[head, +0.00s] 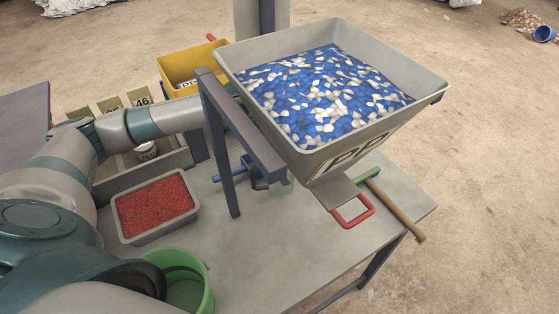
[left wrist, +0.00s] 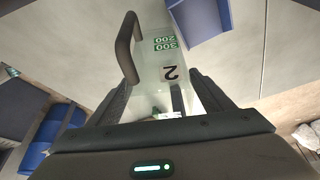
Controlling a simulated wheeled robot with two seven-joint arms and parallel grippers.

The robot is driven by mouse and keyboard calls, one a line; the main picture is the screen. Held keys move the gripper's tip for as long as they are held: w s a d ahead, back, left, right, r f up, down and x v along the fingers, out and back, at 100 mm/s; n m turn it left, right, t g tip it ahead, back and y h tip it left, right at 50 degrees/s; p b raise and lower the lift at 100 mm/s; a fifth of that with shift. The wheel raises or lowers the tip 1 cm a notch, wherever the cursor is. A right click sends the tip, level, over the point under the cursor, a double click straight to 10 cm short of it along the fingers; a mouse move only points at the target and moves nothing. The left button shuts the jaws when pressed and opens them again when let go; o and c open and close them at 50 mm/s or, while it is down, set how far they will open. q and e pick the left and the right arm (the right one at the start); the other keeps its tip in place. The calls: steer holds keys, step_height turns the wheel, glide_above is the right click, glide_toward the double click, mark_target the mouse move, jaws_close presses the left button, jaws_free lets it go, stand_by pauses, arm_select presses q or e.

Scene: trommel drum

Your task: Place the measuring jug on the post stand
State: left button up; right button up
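The clear measuring jug (left wrist: 160,75) sits between the fingers of my left gripper (left wrist: 160,90) in the left wrist view. The fingers appear to press on its sides. Its dark handle (left wrist: 126,48) is to the left, and its green 200 and 300 marks and a black 2 appear upside down. In the head view, my left arm reaches behind the grey frame, and the hopper and frame hide most of that gripper. A faint clear patch under the hopper may be the jug. I cannot identify the post stand for certain. My right gripper is not in view.
A grey hopper (head: 430,82) of blue and white flakes overhangs the table (head: 255,255). A red-handled slide (head: 352,210), a wooden-handled tool (head: 398,212), a tray of red granules (head: 157,203), a green bucket (head: 190,292) and a yellow bin (head: 190,62) are nearby.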

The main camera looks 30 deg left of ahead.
arm_select(q)
steer(key=shift+r, duration=0.15)
steer(key=p+v, duration=1.1)
steer(key=v, duration=0.1)
steer(key=shift+p, duration=0.4)
steer(key=shift+w, duration=0.1)
stand_by(0.4)
